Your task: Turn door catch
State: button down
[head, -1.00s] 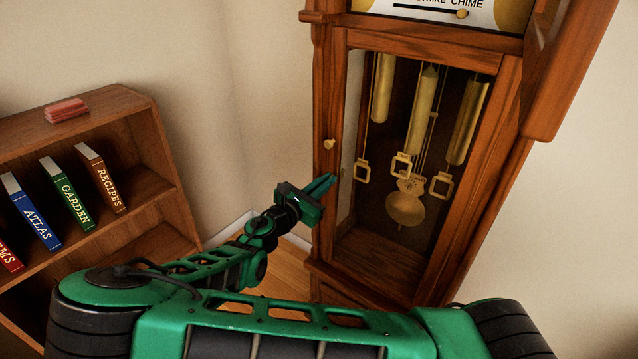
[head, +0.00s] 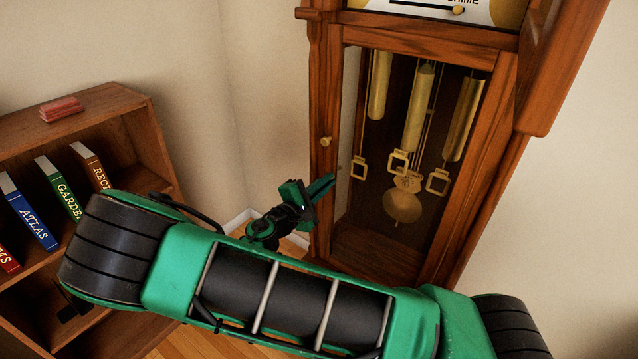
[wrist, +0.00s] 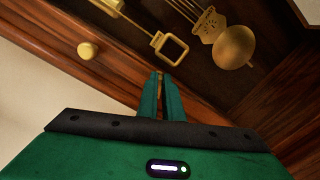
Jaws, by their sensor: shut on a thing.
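The door catch is a small round brass knob (head: 326,141) on the left upright of the wooden clock door. It also shows at upper left in the wrist view (wrist: 87,50). My gripper (head: 331,181) is below the knob and apart from it, its fingers pointing toward the door's left upright. In the wrist view my green fingers (wrist: 160,78) are close together, with a thin brass-coloured sliver between them. I cannot tell what this held piece is; the fingers hide most of it.
Behind the door glass hang brass weights (head: 417,110) and a round pendulum bob (head: 402,207). An upper wooden door or panel (head: 565,70) juts out at upper right. A bookcase (head: 130,120) with several books stands left. Bare wall lies between it and the clock.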

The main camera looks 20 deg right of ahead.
jog(key=m, duration=0.5)
jog(key=shift+f, duration=0.3)
jog(key=shift+m, duration=0.3)
jog(key=c, duration=1.9)
grip_release()
jog(key=v, duration=1.1)
jog(key=shift+w, duration=0.1)
